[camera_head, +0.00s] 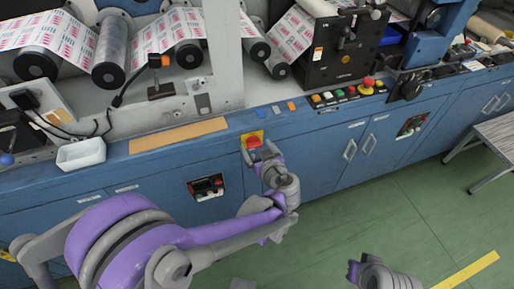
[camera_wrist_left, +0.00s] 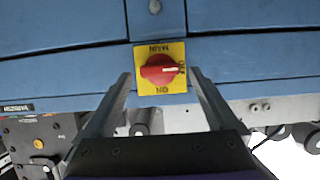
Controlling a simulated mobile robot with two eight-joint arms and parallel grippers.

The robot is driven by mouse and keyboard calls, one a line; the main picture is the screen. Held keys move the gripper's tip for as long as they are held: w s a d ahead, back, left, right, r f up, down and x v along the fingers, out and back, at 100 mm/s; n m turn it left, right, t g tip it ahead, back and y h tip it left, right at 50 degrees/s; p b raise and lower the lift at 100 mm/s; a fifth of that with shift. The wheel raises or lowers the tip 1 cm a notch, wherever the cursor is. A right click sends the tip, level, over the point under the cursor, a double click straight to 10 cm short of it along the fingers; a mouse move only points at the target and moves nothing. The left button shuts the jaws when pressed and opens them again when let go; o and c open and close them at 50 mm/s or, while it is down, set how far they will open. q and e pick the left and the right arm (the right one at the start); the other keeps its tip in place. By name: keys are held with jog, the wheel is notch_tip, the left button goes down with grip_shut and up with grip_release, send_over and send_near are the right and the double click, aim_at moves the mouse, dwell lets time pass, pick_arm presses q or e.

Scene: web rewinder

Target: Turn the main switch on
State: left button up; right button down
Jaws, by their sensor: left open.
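The main switch (camera_head: 252,141) is a red rotary knob on a yellow plate on the blue cabinet's upper front. In the left wrist view the knob (camera_wrist_left: 158,69) has a white mark pointing right, to the OFF lettering; ON is at the plate's bottom edge and MAIN at the top, lettering inverted. My left gripper (camera_head: 262,151) is open in front of the switch. In the left wrist view its two fingers (camera_wrist_left: 160,78) stand on either side of the plate, with no visible contact with the knob. My right gripper (camera_head: 358,272) is partly in view at the bottom; its jaws are unclear.
A row of push buttons and a red emergency stop (camera_head: 367,84) lie to the right on the console. A white tray (camera_head: 81,154) sits on the ledge at left. A small red-button panel (camera_head: 207,186) is on the cabinet front. Green floor (camera_head: 400,215) is open at right.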

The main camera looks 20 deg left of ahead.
pick_arm(q)
jog(key=shift+w+a, duration=0.15)
jog(key=c, duration=1.4)
jog(key=shift+o, duration=0.2)
